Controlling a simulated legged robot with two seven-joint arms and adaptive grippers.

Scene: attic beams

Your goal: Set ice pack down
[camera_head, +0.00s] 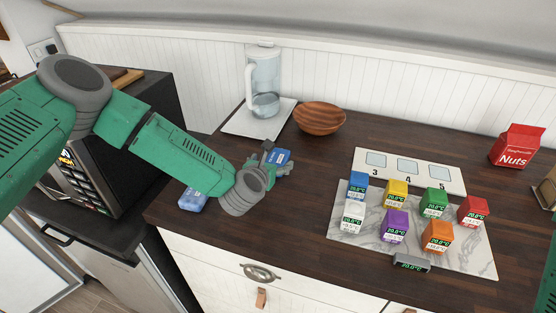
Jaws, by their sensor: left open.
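A blue pack with pale lettering (279,155) lies by the fingers of my left gripper (275,163), on or just above the dark wooden counter. The gripper is open, with its grey fingers close around the pack; whether they touch it is not clear. A second, pale blue block (192,200) shows at the counter's front left, partly hidden by my left wrist. I cannot tell for certain which of the two is the ice pack.
A marble board (472,255) holds several coloured cubes with displays; a grey display unit (405,262) sits at its front. A numbered card (447,184) lies behind. A wooden bowl (319,118), glass pitcher (264,88) and red Nuts carton (515,147) stand farther back. The counter's centre is clear.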

